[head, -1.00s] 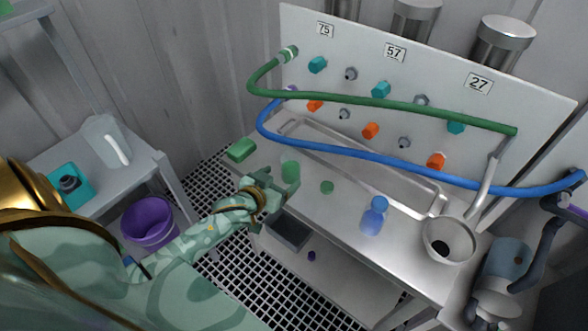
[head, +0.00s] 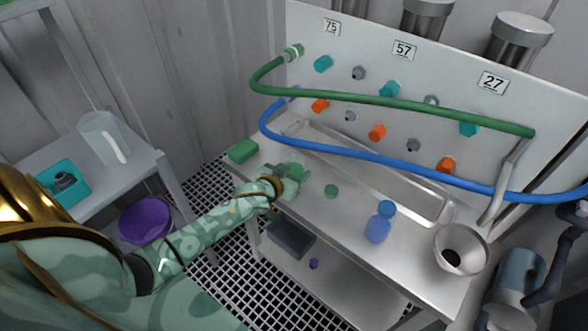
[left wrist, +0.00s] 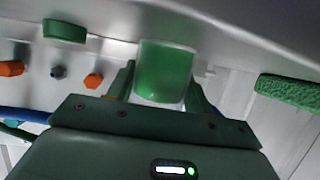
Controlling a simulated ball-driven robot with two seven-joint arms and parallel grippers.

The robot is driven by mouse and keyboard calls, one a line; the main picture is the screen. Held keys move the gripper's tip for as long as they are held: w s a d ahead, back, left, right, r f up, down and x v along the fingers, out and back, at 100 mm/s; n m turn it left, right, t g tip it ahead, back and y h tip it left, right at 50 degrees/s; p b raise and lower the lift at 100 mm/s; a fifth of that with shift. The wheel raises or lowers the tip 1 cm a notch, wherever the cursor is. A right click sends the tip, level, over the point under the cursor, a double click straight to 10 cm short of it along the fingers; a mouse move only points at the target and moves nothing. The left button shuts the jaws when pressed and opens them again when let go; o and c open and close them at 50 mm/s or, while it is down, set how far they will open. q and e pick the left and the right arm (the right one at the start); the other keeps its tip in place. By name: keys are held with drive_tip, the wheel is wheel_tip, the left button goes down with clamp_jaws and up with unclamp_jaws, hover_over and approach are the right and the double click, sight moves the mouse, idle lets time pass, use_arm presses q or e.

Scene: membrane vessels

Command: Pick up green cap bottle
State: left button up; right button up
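A translucent green bottle (head: 293,163) stands upright near the left front part of the steel bench. My left gripper (head: 291,174) is at the bottle, with its fingers on either side. In the left wrist view the bottle (left wrist: 165,72) fills the space between the fingers (left wrist: 162,88); I cannot tell whether they press on it. A round green cap (head: 331,191) lies apart on the bench, to the right of the bottle. It also shows as a green shape in the left wrist view (left wrist: 65,31). My right gripper is not in view.
A green sponge (head: 243,151) lies left of the bottle. Green (head: 400,98) and blue (head: 370,157) hoses cross above a long tray (head: 440,222).

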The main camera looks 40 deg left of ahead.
use_arm(q)
drive_tip(key=shift+c, duration=1.2)
drive_tip(key=shift+r, duration=0.25)
drive_tip(key=r+p, duration=0.3)
drive_tip(key=r, duration=0.1)
drive_tip(key=shift+s, duration=0.3)
drive_tip(key=s+r+p, duration=0.2)
drive_tip(key=r, duration=0.1)
drive_tip(key=s+r+p, duration=0.1)
drive_tip(key=shift+s+d+r, duration=0.25)
drive_tip(key=shift+s, duration=0.05)
drive_tip(key=p, duration=0.3)
approach(292, 155)
drive_tip(key=v, duration=0.3)
drive_tip(key=shift+s+d+r, duration=0.1)
drive_tip(key=shift+s+d, duration=0.05)
drive_tip(key=shift+d, duration=0.15)
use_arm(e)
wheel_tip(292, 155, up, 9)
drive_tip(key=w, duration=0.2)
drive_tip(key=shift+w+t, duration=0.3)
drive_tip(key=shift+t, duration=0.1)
